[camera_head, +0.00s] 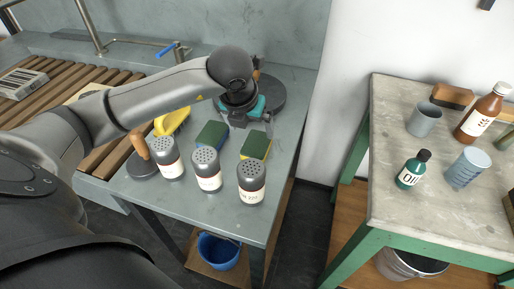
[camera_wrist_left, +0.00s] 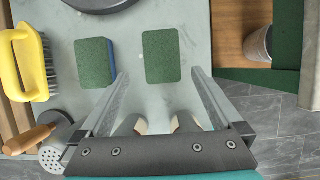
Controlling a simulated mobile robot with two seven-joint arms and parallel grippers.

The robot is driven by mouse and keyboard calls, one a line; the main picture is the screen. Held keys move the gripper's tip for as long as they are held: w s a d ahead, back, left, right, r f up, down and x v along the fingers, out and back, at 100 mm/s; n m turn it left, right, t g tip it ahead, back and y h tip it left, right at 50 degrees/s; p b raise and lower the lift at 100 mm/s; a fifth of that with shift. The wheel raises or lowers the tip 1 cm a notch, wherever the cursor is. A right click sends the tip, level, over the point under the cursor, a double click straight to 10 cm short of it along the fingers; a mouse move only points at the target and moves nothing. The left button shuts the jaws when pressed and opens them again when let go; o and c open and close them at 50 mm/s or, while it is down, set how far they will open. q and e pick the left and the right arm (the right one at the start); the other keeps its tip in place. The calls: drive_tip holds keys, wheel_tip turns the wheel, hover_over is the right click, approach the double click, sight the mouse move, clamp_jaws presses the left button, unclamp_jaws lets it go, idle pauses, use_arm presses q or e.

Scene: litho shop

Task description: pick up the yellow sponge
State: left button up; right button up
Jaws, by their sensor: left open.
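The yellow sponge (camera_head: 255,147) lies on the grey bench top, its dark green scouring side up and its yellow body showing along the edge. In the left wrist view, the yellow sponge (camera_wrist_left: 161,55) shows mostly its green face, ahead of and roughly between the fingers. A blue sponge with a green top (camera_head: 211,136) lies to its left; it also shows in the wrist view (camera_wrist_left: 94,64). My left gripper (camera_head: 252,125) is open and empty, above the bench near the yellow sponge's far side. My right gripper is not in view.
Several metal shakers (camera_head: 207,172) stand along the near side of the sponges. A yellow brush (camera_head: 172,121) lies at left, also in the wrist view (camera_wrist_left: 22,65). A dark round slab (camera_head: 272,95) is at the back. A second table (camera_head: 400,190) stands to the right.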

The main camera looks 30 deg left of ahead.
sight(256, 143)
use_arm(q)
drive_tip(key=x, duration=0.3)
drive_tip(key=shift+w+f, duration=0.1)
drive_tip(key=shift+f, duration=0.15)
drive_tip(key=b+x, duration=0.1)
drive_tip(key=x, duration=0.2)
drive_tip(key=shift+w+d+f, duration=0.1)
drive_tip(key=shift+w+f, duration=0.05)
drive_tip(key=shift+f, duration=0.2)
drive_tip(key=shift+w+f, duration=0.2)
drive_tip(key=shift+f, duration=0.3)
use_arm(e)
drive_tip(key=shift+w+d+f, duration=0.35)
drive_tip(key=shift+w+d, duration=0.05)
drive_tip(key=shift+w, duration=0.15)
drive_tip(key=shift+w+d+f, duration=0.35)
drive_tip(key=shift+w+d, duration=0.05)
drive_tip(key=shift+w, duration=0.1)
use_arm(q)
drive_tip(key=shift+f+b, duration=0.1)
drive_tip(key=shift+b, duration=0.3)
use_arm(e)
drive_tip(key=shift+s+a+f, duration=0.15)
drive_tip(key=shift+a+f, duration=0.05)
use_arm(q)
drive_tip(key=shift+f, duration=0.1)
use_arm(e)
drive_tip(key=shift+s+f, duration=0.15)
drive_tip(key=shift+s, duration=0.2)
